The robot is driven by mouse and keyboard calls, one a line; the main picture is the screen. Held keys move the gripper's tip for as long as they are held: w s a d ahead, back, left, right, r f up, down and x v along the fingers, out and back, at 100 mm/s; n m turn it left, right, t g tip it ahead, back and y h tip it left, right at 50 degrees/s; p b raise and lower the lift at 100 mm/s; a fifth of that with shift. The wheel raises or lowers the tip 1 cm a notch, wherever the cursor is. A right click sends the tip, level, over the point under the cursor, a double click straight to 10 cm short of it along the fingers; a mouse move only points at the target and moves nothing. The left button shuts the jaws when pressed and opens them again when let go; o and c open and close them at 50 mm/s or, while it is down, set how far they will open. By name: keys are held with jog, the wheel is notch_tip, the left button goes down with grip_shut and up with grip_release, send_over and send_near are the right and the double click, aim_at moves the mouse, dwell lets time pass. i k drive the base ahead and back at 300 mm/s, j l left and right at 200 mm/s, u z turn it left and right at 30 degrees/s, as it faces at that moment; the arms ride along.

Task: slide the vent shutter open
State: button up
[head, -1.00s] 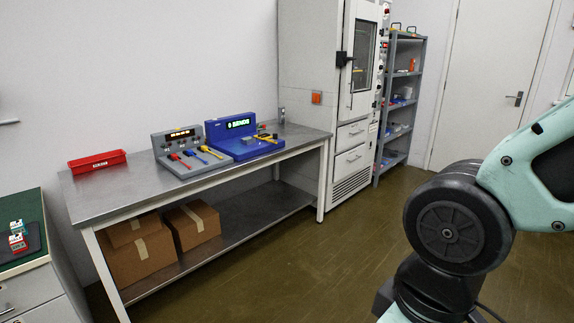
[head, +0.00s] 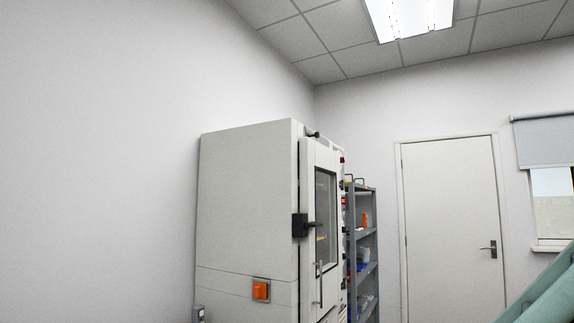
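No vent shutter can be made out in the head view. The tall pale grey cabinet (head: 245,215) stands against the left wall, with a windowed door (head: 325,215), a black latch (head: 301,225) and a vertical handle on its right-hand face. An orange switch (head: 261,290) sits on its near side. The cabinet's lower part is cut off by the bottom of the picture. My gripper is out of view; only a green piece of my arm shows at the lower right corner.
A grey shelf rack (head: 362,250) with small items stands just beyond the cabinet. A closed white door (head: 453,225) is in the far wall, with a window and blind (head: 548,143) to its right. The floor and workbench are outside the picture.

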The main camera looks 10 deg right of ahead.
aim_at(313, 135)
jog(key=i+j+z, duration=0.15)
jog(key=i, duration=0.2)
jog(key=i+j+z, duration=0.1)
jog(key=i, duration=0.25)
jog(key=i+l, duration=0.2)
jog(key=i, duration=0.15)
